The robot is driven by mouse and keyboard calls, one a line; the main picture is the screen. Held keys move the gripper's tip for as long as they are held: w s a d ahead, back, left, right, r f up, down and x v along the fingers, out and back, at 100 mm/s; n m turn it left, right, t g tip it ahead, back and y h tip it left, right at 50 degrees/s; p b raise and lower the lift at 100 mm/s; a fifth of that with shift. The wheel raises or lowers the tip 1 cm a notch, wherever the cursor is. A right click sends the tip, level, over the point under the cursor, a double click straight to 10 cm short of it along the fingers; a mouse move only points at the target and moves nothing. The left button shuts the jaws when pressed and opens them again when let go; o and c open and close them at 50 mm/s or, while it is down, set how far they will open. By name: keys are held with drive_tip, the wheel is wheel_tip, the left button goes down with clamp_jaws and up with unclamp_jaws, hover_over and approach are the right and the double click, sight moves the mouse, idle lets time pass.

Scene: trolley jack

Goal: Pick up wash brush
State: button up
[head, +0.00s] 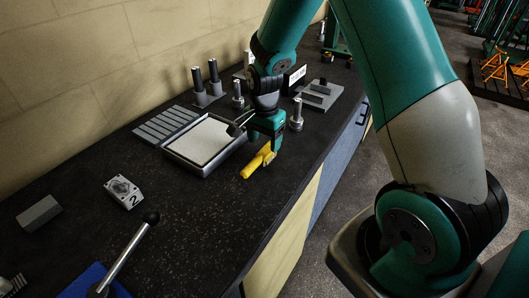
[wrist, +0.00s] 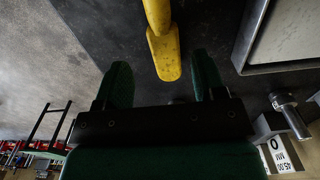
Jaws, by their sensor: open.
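The wash brush appears to be the yellow long-handled piece (head: 252,167) lying on the dark bench top near its front edge. It also shows in the wrist view (wrist: 163,45), running from the top edge down to a wider rounded end. My gripper (head: 268,146) points down at the brush's far end. In the wrist view my gripper's (wrist: 161,68) two dark green fingers are apart, and the yellow end shows between and beyond them. Whether the fingers touch it cannot be told. No bristles are visible.
A grey tray (head: 166,150) with a pale inside lies just left of the brush. Metal posts (head: 296,114) and blocks stand behind my gripper. A block marked 2 (head: 124,192) and a ball-topped lever (head: 134,250) are nearer. The bench right of them is clear.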

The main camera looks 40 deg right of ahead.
sight(263, 153)
drive_tip(key=shift+w+a+f+p, duration=0.1)
drive_tip(key=shift+f+p, duration=0.55)
drive_tip(key=shift+f, duration=0.95)
drive_tip(key=shift+a+f+p, duration=0.1)
drive_tip(key=shift+f+p, duration=0.5)
drive_tip(key=shift+f, duration=0.95)
drive_tip(key=c, duration=1.1)
drive_tip(key=shift+r, duration=0.1)
wheel_tip(263, 153, up, 20)
drive_tip(key=b, duration=0.4)
drive_tip(key=shift+o, duration=1.2)
drive_tip(key=shift+c, duration=0.3)
